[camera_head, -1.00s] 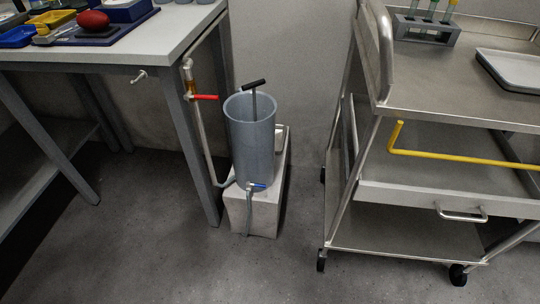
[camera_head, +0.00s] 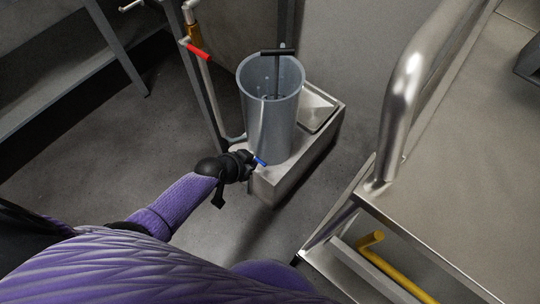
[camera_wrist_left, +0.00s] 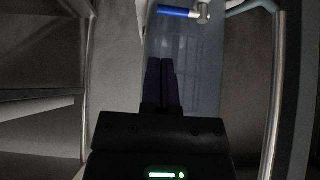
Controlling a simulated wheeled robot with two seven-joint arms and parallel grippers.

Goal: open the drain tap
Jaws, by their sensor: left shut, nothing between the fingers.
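The drain tap has a blue lever (camera_head: 260,161) low on the front of a tall grey cylinder (camera_head: 268,115). In the left wrist view the blue lever (camera_wrist_left: 174,12) lies level, with the metal tap body (camera_wrist_left: 203,12) at its right end. My left gripper (camera_head: 249,161) reaches down beside the lever and partly hides the tap body in the head view. In the left wrist view its two dark fingers (camera_wrist_left: 162,82) are together and empty, pointing at the cylinder just below the lever. I cannot tell whether they touch anything. My right gripper is not in view.
The cylinder stands on a pale block (camera_head: 287,180). A red-handled tap (camera_head: 198,51) sits on a pipe behind and to the left. A steel trolley (camera_head: 440,170) with a thick rail is close on the right. The floor left of the block is clear.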

